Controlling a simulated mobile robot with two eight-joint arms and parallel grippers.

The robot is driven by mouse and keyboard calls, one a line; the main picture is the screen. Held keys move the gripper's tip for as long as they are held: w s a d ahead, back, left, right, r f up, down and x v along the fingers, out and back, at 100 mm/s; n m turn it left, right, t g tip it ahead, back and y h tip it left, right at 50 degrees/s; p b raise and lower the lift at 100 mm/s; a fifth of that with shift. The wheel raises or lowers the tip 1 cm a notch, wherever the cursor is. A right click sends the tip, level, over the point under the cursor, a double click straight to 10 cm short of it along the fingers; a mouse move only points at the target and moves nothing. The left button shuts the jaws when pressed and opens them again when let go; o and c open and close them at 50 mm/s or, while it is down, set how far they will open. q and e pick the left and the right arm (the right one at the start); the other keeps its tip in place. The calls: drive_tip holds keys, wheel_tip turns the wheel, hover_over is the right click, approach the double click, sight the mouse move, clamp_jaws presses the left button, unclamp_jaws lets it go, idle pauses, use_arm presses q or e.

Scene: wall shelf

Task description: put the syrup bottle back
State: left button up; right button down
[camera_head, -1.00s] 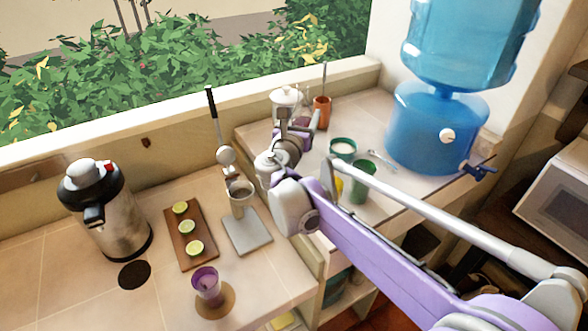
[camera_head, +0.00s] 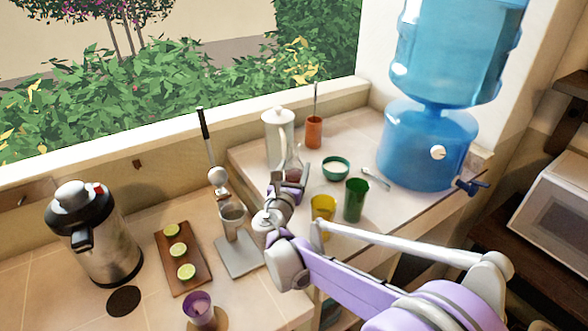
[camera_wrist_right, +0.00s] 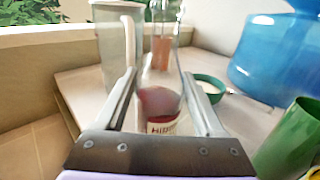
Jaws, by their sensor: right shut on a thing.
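The syrup bottle (camera_head: 293,165) is clear glass with red liquid low inside. Its label, partly readable, shows in the right wrist view, where the bottle (camera_wrist_right: 158,103) stands upright between the fingers. My right gripper (camera_head: 289,183) is shut on it, at the raised counter's left part, in front of the white pitcher. The gripper's two fingers (camera_wrist_right: 162,98) lie on either side of the bottle. The gripper hides the bottle's base in the head view, so I cannot tell whether it touches the counter. My left gripper is in neither view.
The white pitcher (camera_head: 278,137) stands close behind the bottle. An orange cup (camera_head: 314,132), a green bowl (camera_head: 336,174), a yellow cup (camera_head: 322,207) and a green cup (camera_head: 355,200) are to the right. A blue water dispenser (camera_head: 428,150) fills the right end. A lime press (camera_head: 232,230) stands lower left.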

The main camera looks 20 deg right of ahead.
drive_tip(key=shift+f, duration=0.15)
drive_tip(key=shift+c, duration=1.6)
unclamp_jaws()
drive_tip(key=o, duration=0.3)
drive_tip(key=shift+r, duration=0.3)
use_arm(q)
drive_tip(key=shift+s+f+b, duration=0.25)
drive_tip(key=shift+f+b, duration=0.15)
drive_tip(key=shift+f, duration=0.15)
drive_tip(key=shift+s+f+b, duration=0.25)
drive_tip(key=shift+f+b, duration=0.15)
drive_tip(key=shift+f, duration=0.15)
use_arm(e)
drive_tip(key=shift+v, duration=6.05)
drive_tip(key=shift+f, duration=0.1)
